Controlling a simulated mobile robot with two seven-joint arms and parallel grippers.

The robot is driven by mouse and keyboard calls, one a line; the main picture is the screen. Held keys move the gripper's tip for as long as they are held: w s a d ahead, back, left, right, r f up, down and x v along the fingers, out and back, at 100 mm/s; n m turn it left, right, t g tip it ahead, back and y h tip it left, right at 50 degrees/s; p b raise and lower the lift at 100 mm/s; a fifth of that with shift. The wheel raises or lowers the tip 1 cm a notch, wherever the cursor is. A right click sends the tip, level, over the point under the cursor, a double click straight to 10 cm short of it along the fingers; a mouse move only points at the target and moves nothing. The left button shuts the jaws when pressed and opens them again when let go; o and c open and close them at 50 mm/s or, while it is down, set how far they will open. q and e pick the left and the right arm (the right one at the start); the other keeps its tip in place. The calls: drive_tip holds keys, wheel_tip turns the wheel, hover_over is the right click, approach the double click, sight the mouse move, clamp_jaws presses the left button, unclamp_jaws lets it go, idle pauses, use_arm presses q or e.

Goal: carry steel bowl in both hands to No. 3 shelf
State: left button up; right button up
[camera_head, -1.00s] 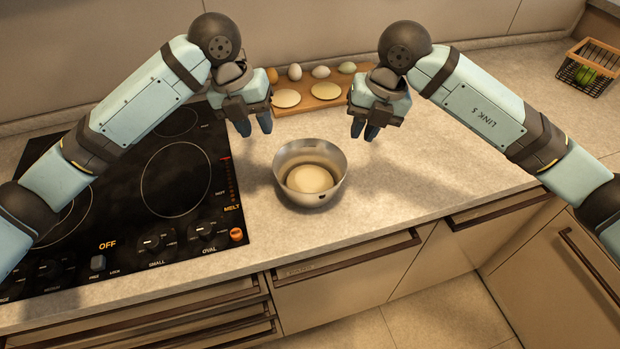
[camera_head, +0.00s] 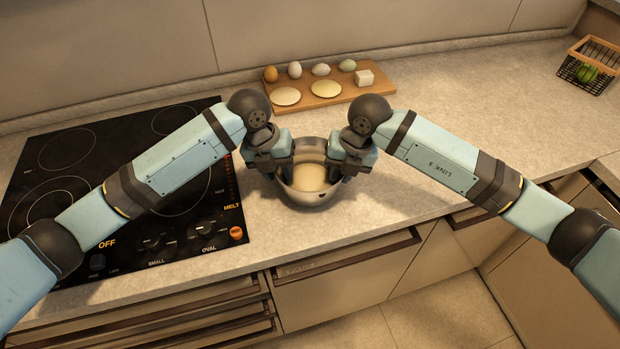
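The steel bowl (camera_head: 306,197) stands upright on the countertop, right of the stove, with a pale round thing (camera_head: 308,177) inside it. My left gripper (camera_head: 280,180) is at the bowl's left rim, and my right gripper (camera_head: 340,178) is at its right rim. The gripper bodies hide both sides of the rim and most of the fingers. I cannot tell whether the fingers are closed on the rim. No shelf marked No. 3 shows in this view.
A black stove (camera_head: 60,190) lies to the left. Behind the bowl is a wooden board (camera_head: 325,98) with several eggs, two pale discs and a white block. A wire basket (camera_head: 588,68) with green things stands at the back right. The countertop (camera_head: 450,130) to the right is clear.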

use_arm(q)
drive_tip(key=shift+f, duration=0.1)
drive_tip(key=shift+c, duration=1.1)
use_arm(e)
drive_tip(key=shift+c, duration=1.1)
use_arm(q)
clamp_jaws()
use_arm(e)
clamp_jaws()
